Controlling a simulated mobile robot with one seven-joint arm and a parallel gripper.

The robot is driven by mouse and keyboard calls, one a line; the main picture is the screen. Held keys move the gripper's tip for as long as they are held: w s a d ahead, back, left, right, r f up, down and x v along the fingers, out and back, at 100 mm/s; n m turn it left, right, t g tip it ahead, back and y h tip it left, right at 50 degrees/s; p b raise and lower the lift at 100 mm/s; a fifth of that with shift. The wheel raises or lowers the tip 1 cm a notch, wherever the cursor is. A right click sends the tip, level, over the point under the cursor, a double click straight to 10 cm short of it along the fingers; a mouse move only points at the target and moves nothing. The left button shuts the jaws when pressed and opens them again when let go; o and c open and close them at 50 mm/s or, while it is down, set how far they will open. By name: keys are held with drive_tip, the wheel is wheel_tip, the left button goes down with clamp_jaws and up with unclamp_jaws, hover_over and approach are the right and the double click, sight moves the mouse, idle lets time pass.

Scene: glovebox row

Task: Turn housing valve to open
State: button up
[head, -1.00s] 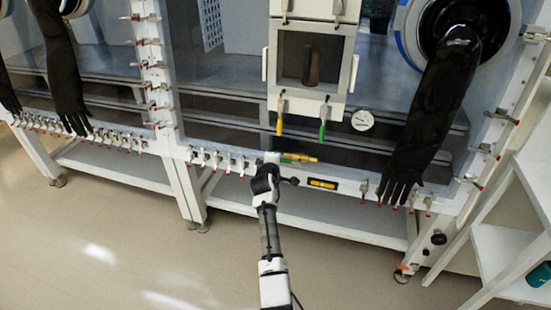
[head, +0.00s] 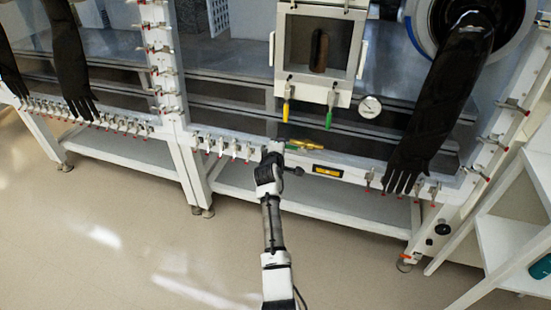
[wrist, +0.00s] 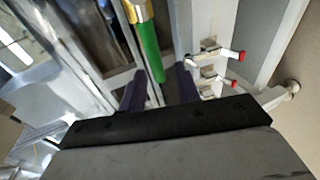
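The housing valve (head: 306,146) is a small brass valve on the white front rail, below the small window box. In the wrist view its green handle (wrist: 149,55) runs down from the brass body (wrist: 136,11), and the handle's lower end lies in line with the gap between my fingers. My gripper (head: 279,145) is at the rail, just left of the brass body. In the wrist view my gripper (wrist: 158,88) is open, with a dark finger on each side of the handle end. I cannot tell whether either finger touches it.
A yellow handle (head: 287,102) and another green handle (head: 330,109) hang under the window box, with a round gauge (head: 369,107) to the right. A black glove (head: 435,115) hangs right. Red-tipped clamps (wrist: 219,53) line the rail. The floor in front is clear.

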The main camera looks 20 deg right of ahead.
drive_tip(key=v, duration=1.1)
drive_tip(key=shift+s+b, duration=0.3)
drive_tip(key=shift+b, duration=0.15)
drive_tip(key=shift+a+r, duration=0.15)
